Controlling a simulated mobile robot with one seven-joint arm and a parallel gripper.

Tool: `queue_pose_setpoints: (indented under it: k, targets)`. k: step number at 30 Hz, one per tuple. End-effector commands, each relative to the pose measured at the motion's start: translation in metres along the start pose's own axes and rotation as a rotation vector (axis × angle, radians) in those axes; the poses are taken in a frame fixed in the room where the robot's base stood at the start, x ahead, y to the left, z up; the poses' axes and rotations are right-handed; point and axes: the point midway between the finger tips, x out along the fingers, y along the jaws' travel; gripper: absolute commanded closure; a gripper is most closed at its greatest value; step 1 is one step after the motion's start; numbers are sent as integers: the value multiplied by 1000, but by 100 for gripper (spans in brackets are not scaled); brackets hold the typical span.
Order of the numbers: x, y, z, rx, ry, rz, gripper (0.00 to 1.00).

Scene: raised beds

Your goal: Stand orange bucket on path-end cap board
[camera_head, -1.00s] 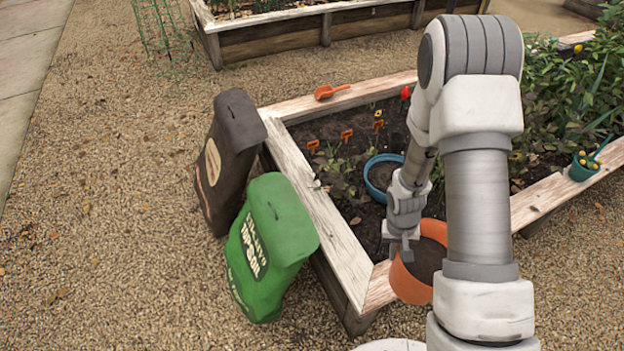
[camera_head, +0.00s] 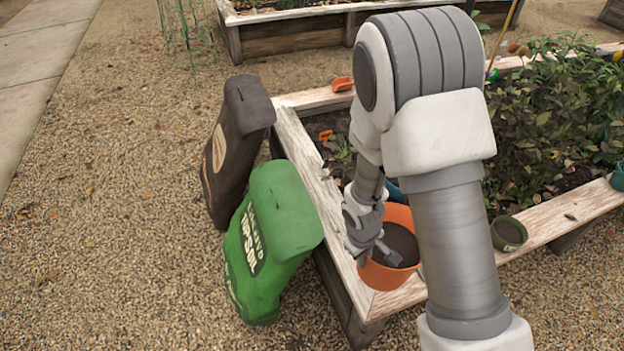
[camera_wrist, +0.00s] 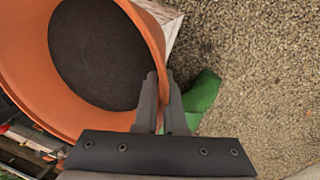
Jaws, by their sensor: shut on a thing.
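The orange bucket (camera_head: 376,277), with dark fill, is upright or nearly so at the near left corner of the raised bed. My gripper (camera_head: 386,252) is shut on its rim. In the wrist view the bucket (camera_wrist: 45,85) fills the left side, and my gripper's fingers (camera_wrist: 162,97) straddle the rim. The bed's left cap board (camera_head: 312,185), whitish weathered wood, runs beside the soil bags and passes behind the bucket. I cannot tell whether the bucket touches the boards or hangs just above them. My arm hides part of the bucket's right side.
A green soil bag (camera_head: 270,240) and a dark bag (camera_head: 235,150) lean by the bed's left side. A small green pot (camera_head: 508,234) stands on the front cap board (camera_head: 560,222). An orange scoop (camera_head: 342,84) lies on the far board. Gravel lies around.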

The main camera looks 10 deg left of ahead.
Motion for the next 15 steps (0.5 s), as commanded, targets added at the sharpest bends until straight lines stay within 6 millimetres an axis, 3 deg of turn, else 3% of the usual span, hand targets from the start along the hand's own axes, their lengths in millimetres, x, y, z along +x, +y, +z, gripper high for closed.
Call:
queue_pose_setpoints:
  k: [5,15]
  targets:
    - [10,-4,-11,-32,6,3,100]
    - [53,1,-78,-29,7,2,100]
